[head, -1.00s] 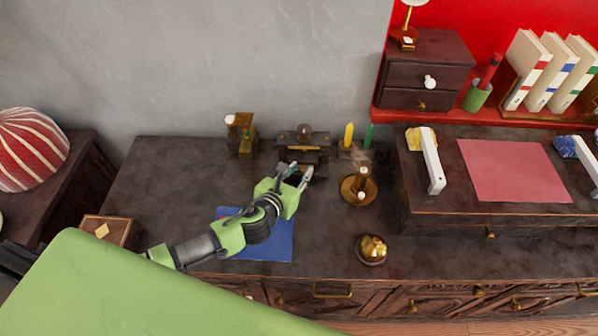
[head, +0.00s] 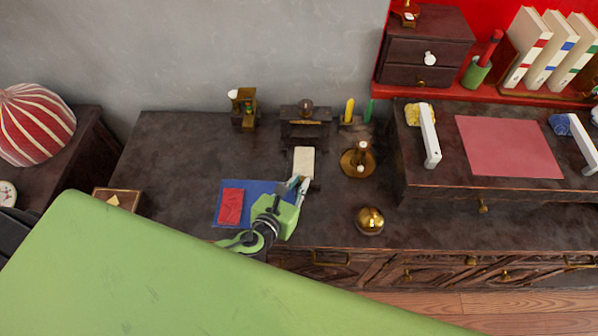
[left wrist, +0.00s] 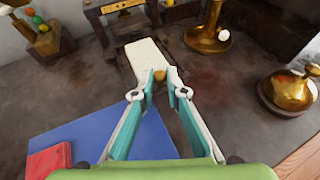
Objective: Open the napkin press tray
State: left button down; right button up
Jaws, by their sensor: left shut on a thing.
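The napkin press (head: 305,128) is a dark wooden frame at the back of the desk. Its tray (head: 304,162) sticks out toward the front, with a white cloth-like block on it; it also shows in the left wrist view (left wrist: 148,60). My left gripper (head: 300,187) is at the tray's front end. In the left wrist view its fingertips (left wrist: 160,88) are shut on a small brass knob (left wrist: 160,74) there. The fingers partly hide the knob and the tray's front edge. My right gripper is not in view.
A blue mat (head: 229,212) with a red folded cloth (head: 231,206) lies left of the gripper. A brass candle holder (head: 356,162) stands close to the tray's right. A brass bell (head: 369,221) is at front right.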

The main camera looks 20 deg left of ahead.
pick_arm(q)
jog(key=shift+s+d+f, duration=0.1)
jog(key=shift+s+f, duration=0.05)
jog(key=c, duration=2)
grip_release()
jog(key=shift+s, duration=0.15)
jog(key=v, duration=1.2)
jog(key=shift+r, duration=0.25)
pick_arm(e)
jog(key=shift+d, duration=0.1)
